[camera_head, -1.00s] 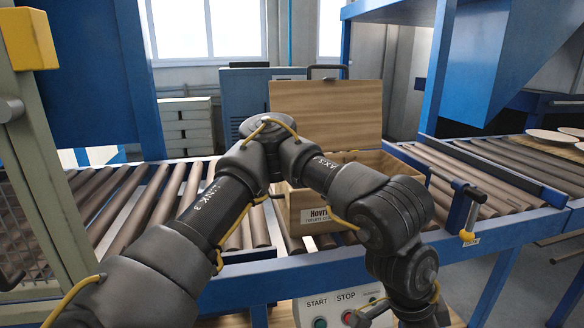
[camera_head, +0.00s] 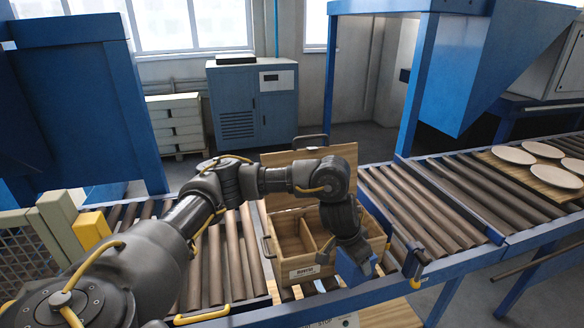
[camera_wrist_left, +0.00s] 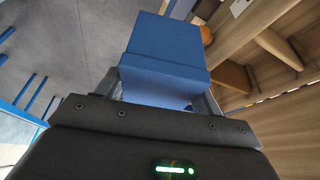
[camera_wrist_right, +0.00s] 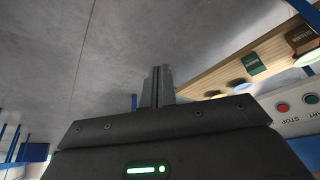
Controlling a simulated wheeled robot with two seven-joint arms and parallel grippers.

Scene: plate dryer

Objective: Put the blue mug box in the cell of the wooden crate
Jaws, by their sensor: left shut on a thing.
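The blue mug box (camera_head: 355,270) is at the front right of the wooden crate in the head view, partly hidden by my arm. It fills the space between the fingers in the left wrist view (camera_wrist_left: 165,50). My left gripper (camera_wrist_left: 163,88) is shut on it. The wooden crate (camera_head: 293,266) stands on the rollers with its lid raised at the back. A divider shows an empty-looking cell on its left; the right part is hidden by my arm. My right gripper (camera_wrist_right: 158,85) shows only in the right wrist view, fingers together, with nothing visible between them.
Roller conveyors run left and right of the crate. Blue frame posts (camera_head: 412,85) rise behind it on the right. Several plates (camera_head: 513,155) lie on a board at the far right. A control panel with red and green buttons (camera_wrist_right: 282,107) shows in the right wrist view.

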